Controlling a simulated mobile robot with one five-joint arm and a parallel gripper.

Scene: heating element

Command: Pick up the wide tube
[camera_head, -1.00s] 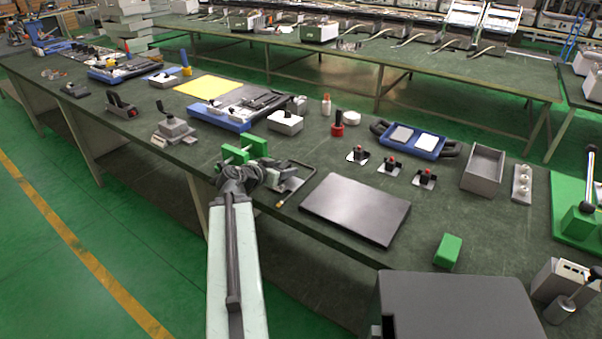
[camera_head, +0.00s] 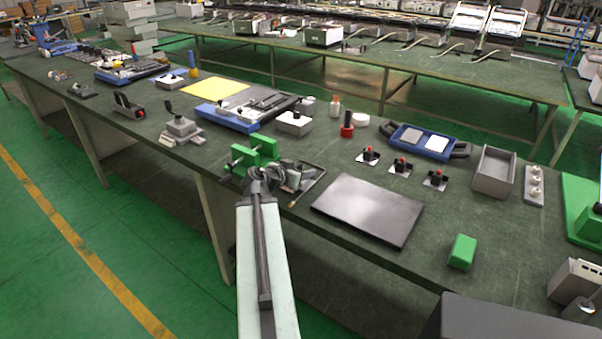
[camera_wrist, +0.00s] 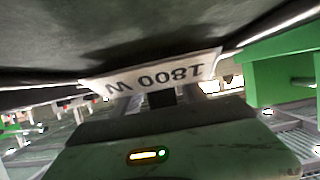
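I cannot single out the wide tube with certainty. A thin bent tube (camera_head: 308,186) lies at the bench's front edge, right of a green fixture (camera_head: 253,155). My gripper (camera_head: 264,180) is just in front of the fixture in the head view, its fingers not clear. In the wrist view, a dark rounded surface (camera_wrist: 120,35) fills the top, very close. Below it is a white label (camera_wrist: 155,77) reading 1800 W upside down. A green part (camera_wrist: 283,75) stands at right. The fingertips are hidden or too dark, so I cannot tell whether they hold anything.
A dark flat plate (camera_head: 368,209) lies right of my gripper. A green block (camera_head: 461,252) and a grey open box (camera_head: 493,172) are farther right. A grey device (camera_head: 181,132) stands left of the fixture. Bare bench top shows around the plate.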

